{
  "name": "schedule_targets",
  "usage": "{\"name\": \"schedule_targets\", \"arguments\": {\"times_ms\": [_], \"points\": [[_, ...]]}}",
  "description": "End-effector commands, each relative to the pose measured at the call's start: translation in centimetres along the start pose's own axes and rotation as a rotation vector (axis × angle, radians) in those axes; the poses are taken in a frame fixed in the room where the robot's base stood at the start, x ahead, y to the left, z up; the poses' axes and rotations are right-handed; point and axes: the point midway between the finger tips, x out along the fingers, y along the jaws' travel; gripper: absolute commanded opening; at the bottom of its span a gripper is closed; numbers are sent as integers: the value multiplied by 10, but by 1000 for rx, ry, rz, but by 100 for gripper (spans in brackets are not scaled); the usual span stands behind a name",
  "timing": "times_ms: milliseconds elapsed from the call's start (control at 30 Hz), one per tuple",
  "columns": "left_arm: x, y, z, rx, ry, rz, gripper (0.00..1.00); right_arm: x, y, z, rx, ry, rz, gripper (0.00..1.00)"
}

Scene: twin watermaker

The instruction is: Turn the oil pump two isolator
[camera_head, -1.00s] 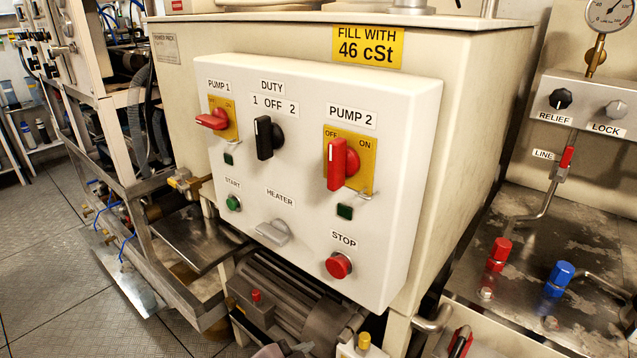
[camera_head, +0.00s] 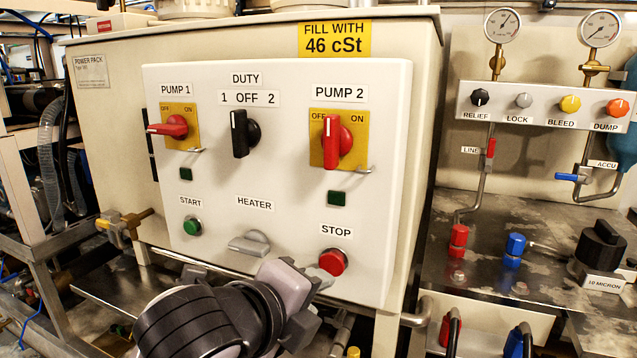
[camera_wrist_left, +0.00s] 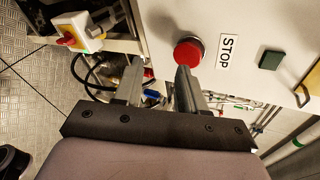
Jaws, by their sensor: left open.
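The pump 2 isolator (camera_head: 333,140) is a red handle on a yellow OFF/ON plate at the panel's upper right. Its handle stands upright, at the OFF side of the plate. A metal hook sticks out at the plate's lower right. My left gripper (camera_head: 312,278) is at the panel's lower edge, well below the isolator, beside the red STOP button (camera_head: 333,262). In the left wrist view, my left gripper (camera_wrist_left: 158,72) is open and empty, with the STOP button (camera_wrist_left: 188,53) just beyond one finger. My right gripper is not visible.
The pump 1 isolator (camera_head: 174,127), duty switch (camera_head: 241,133) and heater knob (camera_head: 249,243) project from the same panel (camera_head: 280,210). Gauges and a valve block (camera_head: 545,112) stand to the right. The space before the upper panel is clear.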

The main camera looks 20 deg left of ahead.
Motion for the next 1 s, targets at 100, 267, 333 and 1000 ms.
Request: {"name": "schedule_targets", "arguments": {"times_ms": [100,267,333,1000], "points": [[-18,-32,7,235,-56,-71,40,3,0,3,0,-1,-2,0],[-45,-77,16,565,-158,-150,40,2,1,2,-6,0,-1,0],[-58,-95,19,705,-214,-174,40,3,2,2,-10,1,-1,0],[-109,-157,36,1232,-484,-186,40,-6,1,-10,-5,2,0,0]]}}
